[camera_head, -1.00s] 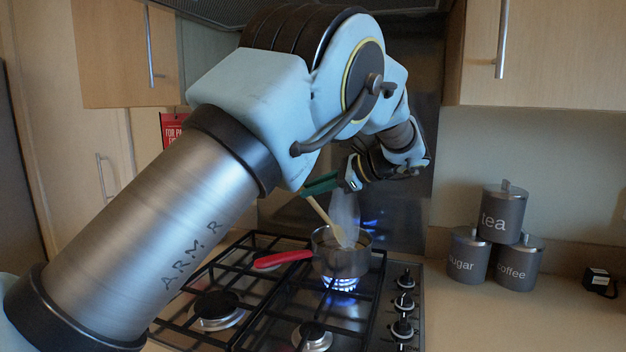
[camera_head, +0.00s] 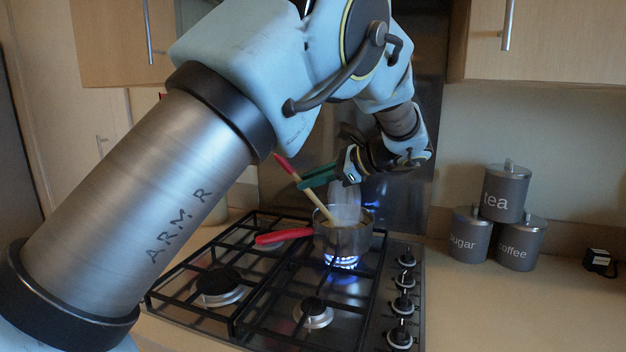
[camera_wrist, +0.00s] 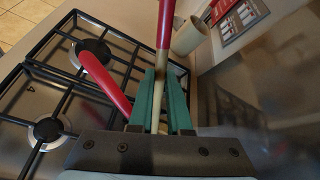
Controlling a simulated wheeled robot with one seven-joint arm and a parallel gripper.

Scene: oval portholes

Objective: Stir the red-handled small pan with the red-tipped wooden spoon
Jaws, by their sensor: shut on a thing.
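The small pan (camera_head: 342,240) with a red handle (camera_head: 284,236) stands on a lit back burner, steam rising from it. Its handle (camera_wrist: 104,82) also shows in the wrist view. The wooden spoon (camera_head: 314,204) has a red tip (camera_head: 284,163) at its upper end and leans up to the left, its lower end inside the pan. My gripper (camera_head: 318,176), with green fingers, is shut on the spoon's shaft above the pan. In the wrist view the fingers (camera_wrist: 160,95) close around the shaft, and the red end (camera_wrist: 166,24) points away. The spoon's bowl is hidden in the pan.
The black hob grates (camera_head: 255,270) surround the pan, with knobs (camera_head: 403,300) at the right. Tea (camera_head: 505,192), sugar (camera_head: 470,235) and coffee (camera_head: 522,245) canisters stand on the right counter.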

